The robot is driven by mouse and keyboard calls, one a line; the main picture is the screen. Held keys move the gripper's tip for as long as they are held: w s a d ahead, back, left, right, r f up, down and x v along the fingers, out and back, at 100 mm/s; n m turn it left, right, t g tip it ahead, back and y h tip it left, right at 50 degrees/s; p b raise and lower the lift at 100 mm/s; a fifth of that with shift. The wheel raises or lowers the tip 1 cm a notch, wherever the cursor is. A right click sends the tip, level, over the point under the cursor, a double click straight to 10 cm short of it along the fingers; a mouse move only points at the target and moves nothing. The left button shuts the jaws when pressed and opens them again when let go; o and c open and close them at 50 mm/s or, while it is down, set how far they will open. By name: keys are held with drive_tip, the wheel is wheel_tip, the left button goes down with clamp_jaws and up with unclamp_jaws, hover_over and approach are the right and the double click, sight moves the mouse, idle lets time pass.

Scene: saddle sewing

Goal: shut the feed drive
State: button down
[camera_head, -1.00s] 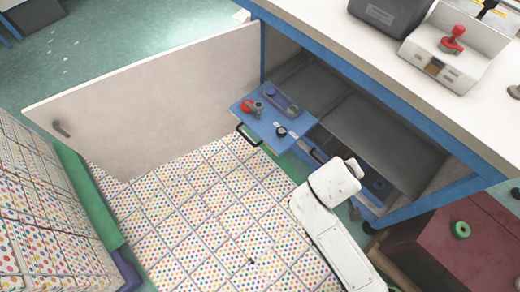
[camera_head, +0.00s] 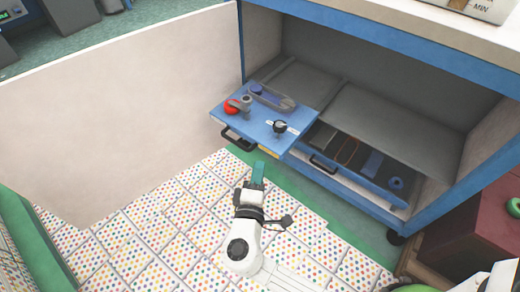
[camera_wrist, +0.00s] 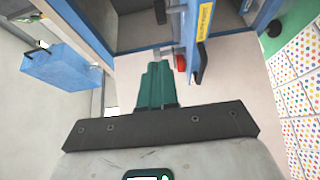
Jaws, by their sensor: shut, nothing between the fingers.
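A blue pull-out unit (camera_head: 297,143) with a black front handle (camera_head: 238,139) stands out from the cabinet on the left. A black knob (camera_head: 280,127), a red and grey part (camera_head: 233,108) and a grey tray (camera_head: 272,98) are on its top. I cannot read which part is the feed drive. My gripper (camera_head: 258,170) has teal fingers, shut and empty, just in front of and below the unit's front. Contact cannot be told.
A lower blue drawer (camera_head: 396,200) with its own black handle (camera_head: 323,163) is partly out to the right, holding several small items. A large pale door (camera_head: 110,120) stands open at left. A dark red box (camera_head: 480,235) is at right. Dotted tiles cover the floor in front.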

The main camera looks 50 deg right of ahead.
drive_tip(key=b, duration=0.3)
hover_over(271, 149)
drive_tip(key=shift+a+f, duration=0.2)
drive_tip(key=shift+d, duration=0.15)
idle(0.4)
